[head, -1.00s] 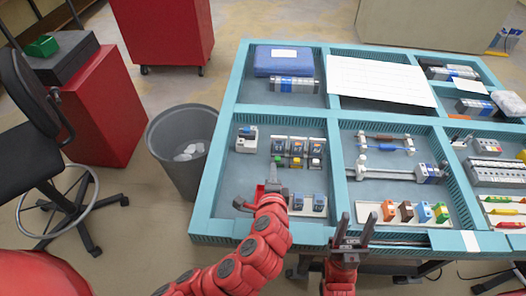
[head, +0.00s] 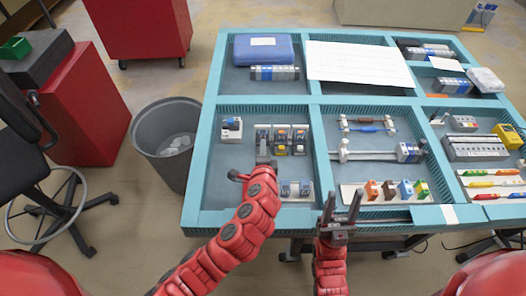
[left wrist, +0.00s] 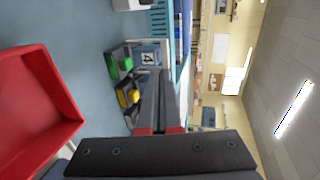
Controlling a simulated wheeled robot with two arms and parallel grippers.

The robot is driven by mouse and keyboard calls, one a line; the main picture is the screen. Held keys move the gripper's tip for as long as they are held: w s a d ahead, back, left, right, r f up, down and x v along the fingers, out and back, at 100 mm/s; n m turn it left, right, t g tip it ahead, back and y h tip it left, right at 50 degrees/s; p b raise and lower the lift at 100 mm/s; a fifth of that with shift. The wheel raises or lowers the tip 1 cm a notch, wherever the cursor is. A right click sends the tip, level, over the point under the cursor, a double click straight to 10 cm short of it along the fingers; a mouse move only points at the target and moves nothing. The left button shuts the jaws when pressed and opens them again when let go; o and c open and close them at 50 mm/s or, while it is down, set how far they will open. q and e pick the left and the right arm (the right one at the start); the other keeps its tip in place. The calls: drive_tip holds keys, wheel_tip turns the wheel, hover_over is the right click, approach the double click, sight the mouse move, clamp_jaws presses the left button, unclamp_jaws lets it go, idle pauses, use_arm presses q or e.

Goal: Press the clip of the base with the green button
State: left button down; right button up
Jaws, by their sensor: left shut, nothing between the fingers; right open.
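Three bases with dark fronts stand side by side in the front left compartment; the left one (head: 263,133) is partly covered by my left gripper. The base with the green button (head: 300,148) is the right one in the head view. In the left wrist view, its green button (left wrist: 125,64) and white label show clearly. The middle base has a yellow button (left wrist: 134,96). The left base's button is hidden. My left gripper (head: 264,163) is shut and empty, in front of the left base; contact cannot be told. My right gripper (head: 341,206) is open and empty near the table's front edge.
A blue-rimmed divided table (head: 202,180) holds everything. A single white module (head: 231,127) stands left of the bases, and blue-white modules (head: 296,189) lie in front. Coloured blocks (head: 389,189) and connectors (head: 380,152) fill the neighbouring compartment. A grey bin (head: 165,160) stands left.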

sight(263, 127)
use_arm(q)
drive_tip(key=shift+r+p+x, duration=0.2)
drive_tip(key=shift+p+x, duration=0.15)
drive_tip(key=shift+x, duration=0.7)
drive_tip(key=shift+r+p+x, duration=0.15)
drive_tip(key=shift+p+x, duration=0.2)
drive_tip(key=shift+x, duration=0.7)
drive_tip(key=shift+r+p+x, duration=0.2)
drive_tip(key=shift+p+x, duration=0.15)
drive_tip(key=shift+x, duration=0.75)
drive_tip(key=shift+w, duration=0.15)
